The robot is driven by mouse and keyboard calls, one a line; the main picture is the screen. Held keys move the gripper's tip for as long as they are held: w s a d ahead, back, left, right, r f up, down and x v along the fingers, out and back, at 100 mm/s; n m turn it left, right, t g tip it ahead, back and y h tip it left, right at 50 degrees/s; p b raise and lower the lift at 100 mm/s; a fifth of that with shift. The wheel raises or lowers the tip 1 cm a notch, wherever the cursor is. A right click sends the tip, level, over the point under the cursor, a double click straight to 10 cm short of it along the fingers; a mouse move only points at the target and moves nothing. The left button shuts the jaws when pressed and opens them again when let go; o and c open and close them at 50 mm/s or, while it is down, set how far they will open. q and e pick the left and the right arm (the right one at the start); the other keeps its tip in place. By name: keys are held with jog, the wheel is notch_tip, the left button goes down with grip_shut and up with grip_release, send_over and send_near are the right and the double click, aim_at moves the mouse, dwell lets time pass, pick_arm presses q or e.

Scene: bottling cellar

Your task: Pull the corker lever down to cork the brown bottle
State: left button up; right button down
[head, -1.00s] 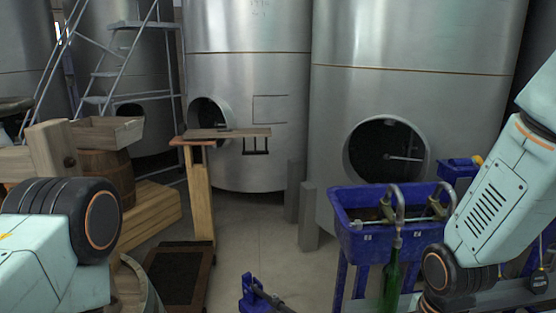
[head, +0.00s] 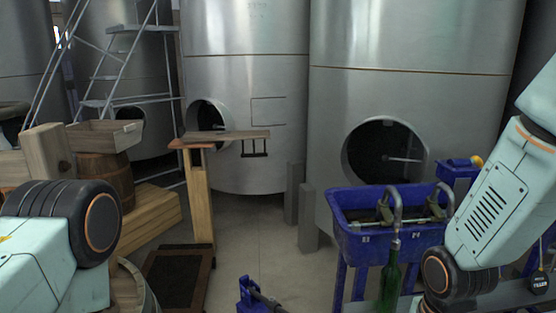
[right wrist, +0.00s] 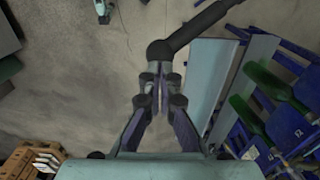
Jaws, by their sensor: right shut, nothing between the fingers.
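The blue corker (head: 250,293) shows only its top at the bottom edge of the head view, with a dark bar (head: 267,300) running right from it. In the right wrist view a dark grey bar with a round end (right wrist: 190,32), which looks like the corker lever, runs to the upper right. My right gripper (right wrist: 160,92) is shut and empty, its fingertips just below that round end in the picture. I cannot tell whether they touch. I do not see the brown bottle. My left gripper is outside both views.
Green bottles (right wrist: 265,80) lie in a blue rack beside the gripper. A wooden crate (right wrist: 35,160) is at lower left. Bare floor (head: 265,240) lies beyond the corker.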

jog(key=shift+s+a+f+b, duration=0.1)
jog(key=shift+s+f+b, duration=0.05)
jog(key=shift+f+b, duration=0.3)
jog(key=shift+s+a+f+b, duration=0.1)
jog(key=shift+s+f+b, duration=0.05)
jog(key=shift+f+b, duration=0.3)
jog(key=shift+d+f, duration=0.15)
jog(key=shift+f, duration=0.2)
jog(key=shift+s+d+b, duration=0.1)
jog(key=shift+b, duration=0.2)
jog(key=shift+f, duration=0.15)
jog(key=shift+s+d+f+b, duration=0.1)
jog(key=shift+s+f+b, duration=0.05)
jog(key=shift+f+b, duration=1.1)
